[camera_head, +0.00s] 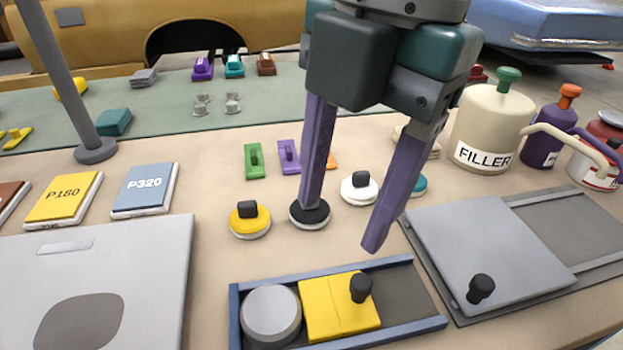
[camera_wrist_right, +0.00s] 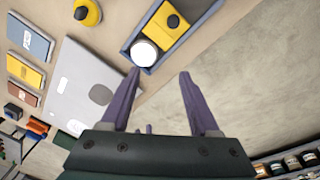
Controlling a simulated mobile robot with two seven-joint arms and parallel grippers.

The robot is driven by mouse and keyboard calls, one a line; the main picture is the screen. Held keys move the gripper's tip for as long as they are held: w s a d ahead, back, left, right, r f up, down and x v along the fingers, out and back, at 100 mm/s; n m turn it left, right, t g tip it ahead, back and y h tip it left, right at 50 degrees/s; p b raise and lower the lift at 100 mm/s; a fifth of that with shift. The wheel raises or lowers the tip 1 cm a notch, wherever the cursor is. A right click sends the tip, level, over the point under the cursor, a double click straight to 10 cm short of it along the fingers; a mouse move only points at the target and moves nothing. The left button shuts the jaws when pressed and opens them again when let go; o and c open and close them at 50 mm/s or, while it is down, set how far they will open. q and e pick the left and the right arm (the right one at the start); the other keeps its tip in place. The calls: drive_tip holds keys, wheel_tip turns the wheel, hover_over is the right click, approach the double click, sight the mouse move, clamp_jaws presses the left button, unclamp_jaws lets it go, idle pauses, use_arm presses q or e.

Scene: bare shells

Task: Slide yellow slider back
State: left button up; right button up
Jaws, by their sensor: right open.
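The yellow slider (camera_head: 337,304) is a flat yellow block with a black knob (camera_head: 361,287), lying in a blue-edged grey track (camera_head: 408,289) at the front of the table. It also shows in the right wrist view (camera_wrist_right: 160,23). A round grey disc (camera_head: 271,314) sits in the track just left of the slider. My right gripper (camera_head: 342,228) is open with purple fingers, above the table behind the track and touching nothing that I can tell. In the right wrist view its open fingers (camera_wrist_right: 159,72) are empty, with the disc beyond them. My left gripper does not show.
A grey sliding plate (camera_head: 487,250) with a black knob lies right of the track. A large grey panel (camera_head: 150,270) lies left. Yellow, black and white round pads (camera_head: 250,224) stand behind the track. A filler jug (camera_head: 490,125) stands at the back right.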

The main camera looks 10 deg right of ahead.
drive_tip(key=n+h+b, duration=0.1)
drive_tip(key=n+b, duration=0.1)
drive_tip(key=b, duration=0.3)
hover_over(362, 281)
wheel_tip(362, 281, down, 4)
drive_tip(key=shift+h, duration=0.3)
wheel_tip(362, 281, down, 10)
drive_tip(key=shift+b, duration=0.8)
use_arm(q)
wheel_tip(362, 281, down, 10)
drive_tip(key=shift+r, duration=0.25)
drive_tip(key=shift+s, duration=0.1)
use_arm(e)
drive_tip(key=shift+c, duration=0.2)
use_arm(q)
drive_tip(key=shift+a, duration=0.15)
use_arm(e)
clamp_jaws()
